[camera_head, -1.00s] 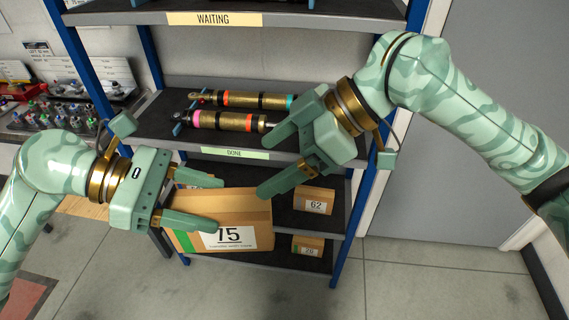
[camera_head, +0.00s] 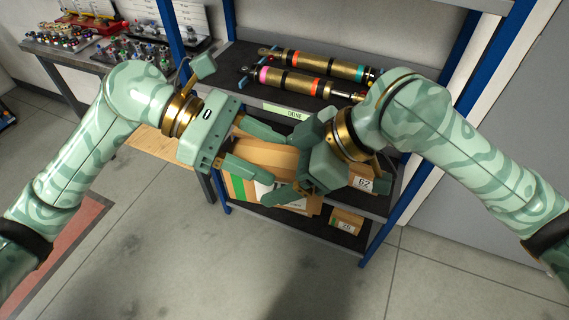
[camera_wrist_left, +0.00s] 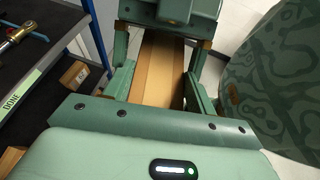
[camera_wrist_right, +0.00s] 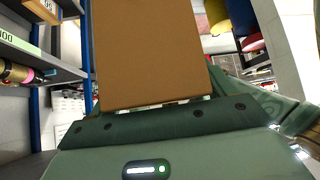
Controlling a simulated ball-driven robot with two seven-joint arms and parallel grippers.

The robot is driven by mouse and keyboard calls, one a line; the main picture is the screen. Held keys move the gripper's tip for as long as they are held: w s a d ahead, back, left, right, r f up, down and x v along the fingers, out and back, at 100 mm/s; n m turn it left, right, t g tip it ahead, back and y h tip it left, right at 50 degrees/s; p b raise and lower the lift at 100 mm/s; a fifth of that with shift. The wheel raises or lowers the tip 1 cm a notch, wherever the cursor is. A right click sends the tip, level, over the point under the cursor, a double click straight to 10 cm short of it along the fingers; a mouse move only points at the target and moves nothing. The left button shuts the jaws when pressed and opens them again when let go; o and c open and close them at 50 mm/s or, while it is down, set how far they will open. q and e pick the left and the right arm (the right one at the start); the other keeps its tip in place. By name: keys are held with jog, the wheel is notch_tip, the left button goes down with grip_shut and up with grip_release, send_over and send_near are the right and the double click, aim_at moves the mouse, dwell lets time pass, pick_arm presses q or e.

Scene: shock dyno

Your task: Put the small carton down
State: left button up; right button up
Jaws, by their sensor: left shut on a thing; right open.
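My right gripper (camera_head: 290,165) is open at the carton's right end.
The rack's DONE shelf (camera_head: 240,60) bears two brass shock absorbers (camera_head: 295,83). Lower shelves hold a carton marked 62 (camera_head: 364,184) and another small carton (camera_head: 346,221). The floor in front is clear.

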jog(key=c, duration=1.4)
pick_arm(q)
jog(key=o, duration=1.4)
